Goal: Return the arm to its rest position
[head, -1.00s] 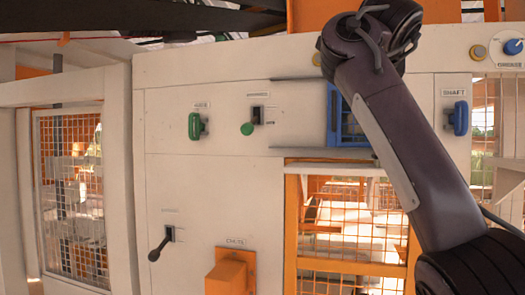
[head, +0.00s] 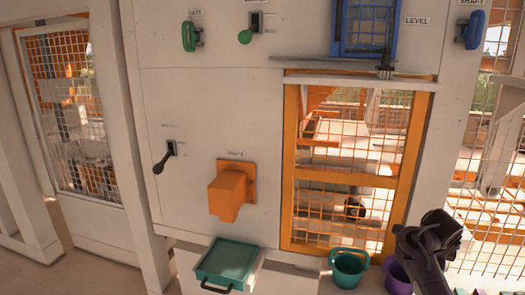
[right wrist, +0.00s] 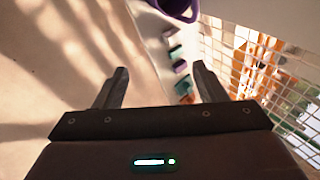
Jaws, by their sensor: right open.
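My right arm is dark and shows low at the right in the head view, in front of the press's lower right side. In the right wrist view my right gripper (right wrist: 161,82) is open, with its two fingers apart and nothing between them. It points down over the pale floor. A purple bucket (right wrist: 178,8) is beyond the fingers at the top of that view. The purple bucket also shows in the head view (head: 396,280), partly hidden beside my arm. My left arm and gripper are not in view.
The press's white panel holds a green gate handle (head: 191,36), a black lever (head: 165,159), an orange chute (head: 229,194) and a blue shaft handle (head: 471,29). An orange mesh door (head: 294,170) is at centre. A teal tray (head: 226,262) and teal bucket (head: 346,268) stand below.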

